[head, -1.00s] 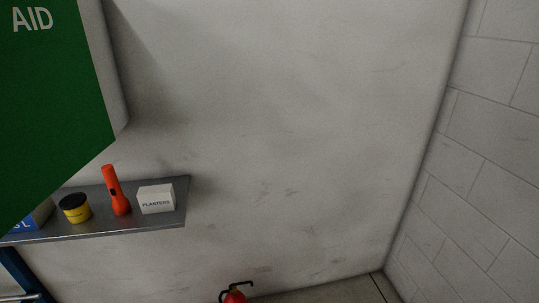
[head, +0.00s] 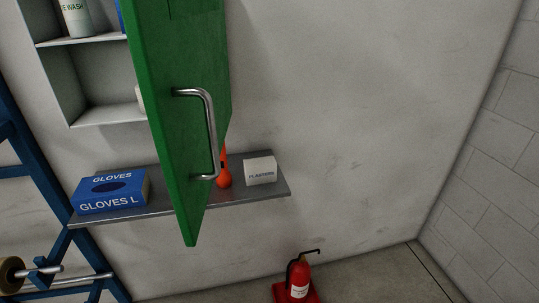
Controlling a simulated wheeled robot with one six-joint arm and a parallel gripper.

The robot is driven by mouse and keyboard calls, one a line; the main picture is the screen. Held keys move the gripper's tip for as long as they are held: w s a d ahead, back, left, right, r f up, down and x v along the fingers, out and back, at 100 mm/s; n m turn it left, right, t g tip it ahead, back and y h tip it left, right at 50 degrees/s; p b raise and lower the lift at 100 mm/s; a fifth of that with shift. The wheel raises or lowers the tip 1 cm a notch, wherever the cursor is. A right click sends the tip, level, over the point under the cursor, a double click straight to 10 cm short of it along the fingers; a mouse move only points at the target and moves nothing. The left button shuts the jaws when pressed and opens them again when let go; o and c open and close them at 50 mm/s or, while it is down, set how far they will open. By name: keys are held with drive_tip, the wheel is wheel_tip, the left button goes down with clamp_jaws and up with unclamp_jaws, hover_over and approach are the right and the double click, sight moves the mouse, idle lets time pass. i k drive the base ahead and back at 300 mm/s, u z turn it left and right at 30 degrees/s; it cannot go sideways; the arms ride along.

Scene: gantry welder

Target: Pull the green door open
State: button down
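The green door (head: 172,110) stands swung out from a white wall cabinet (head: 85,72), with its edge and one face toward me in the head view. A bent metal handle (head: 211,130) is fixed on the face on its right side. The cabinet's shelves show to the left of the door, with a white bottle (head: 74,18) at the top and part of a blue item beside it. The door hides the rest of the cabinet. My gripper is not in view.
Below the door, a grey shelf (head: 150,212) holds a blue gloves box (head: 110,192), an orange torch (head: 224,178) partly hidden by the door, and a white plasters box (head: 260,171). A blue frame (head: 48,185) stands left. A red extinguisher (head: 298,280) stands on the floor.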

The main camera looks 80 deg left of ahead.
sight(179, 48)
drive_tip(key=k, duration=0.9)
drive_tip(key=u, duration=2.95)
